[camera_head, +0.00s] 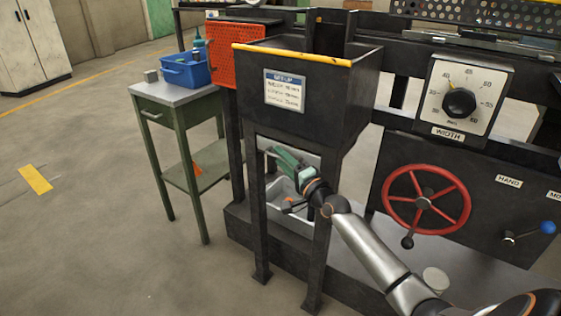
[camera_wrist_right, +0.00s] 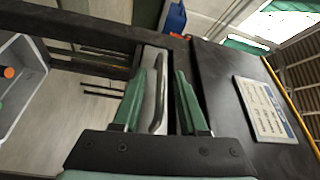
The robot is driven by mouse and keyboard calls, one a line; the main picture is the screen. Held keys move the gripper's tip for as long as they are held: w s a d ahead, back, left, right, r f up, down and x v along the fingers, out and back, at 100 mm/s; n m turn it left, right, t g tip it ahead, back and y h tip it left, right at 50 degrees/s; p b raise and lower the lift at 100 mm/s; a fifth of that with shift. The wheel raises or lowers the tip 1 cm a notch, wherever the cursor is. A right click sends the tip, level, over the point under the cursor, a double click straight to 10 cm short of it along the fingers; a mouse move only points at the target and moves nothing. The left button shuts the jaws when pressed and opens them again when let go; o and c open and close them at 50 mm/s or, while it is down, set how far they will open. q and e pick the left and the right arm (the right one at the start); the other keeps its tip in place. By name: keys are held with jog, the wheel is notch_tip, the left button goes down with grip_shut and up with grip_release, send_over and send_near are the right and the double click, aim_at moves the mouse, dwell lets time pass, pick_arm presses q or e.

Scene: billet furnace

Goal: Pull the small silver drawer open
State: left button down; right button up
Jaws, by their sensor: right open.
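The small silver drawer (camera_head: 310,160) sits under the black hopper in the head view, partly hidden behind my right gripper (camera_head: 280,156). In the right wrist view its pale front (camera_wrist_right: 151,62) carries a grey bar handle (camera_wrist_right: 160,105). My right gripper (camera_wrist_right: 171,72) is open, its two green fingers reaching toward the drawer front. My left gripper is not in view.
The black hopper (camera_head: 310,83) stands above the drawer on dark legs. A grey bin (camera_head: 290,216) sits below. A green side table (camera_head: 180,97) with a blue bin (camera_head: 186,72) is at left. A red handwheel (camera_head: 426,200) is at right. Floor at the front left is clear.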

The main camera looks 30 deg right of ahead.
jog(key=shift+w, duration=0.55)
grip_shut()
dwell(1.1)
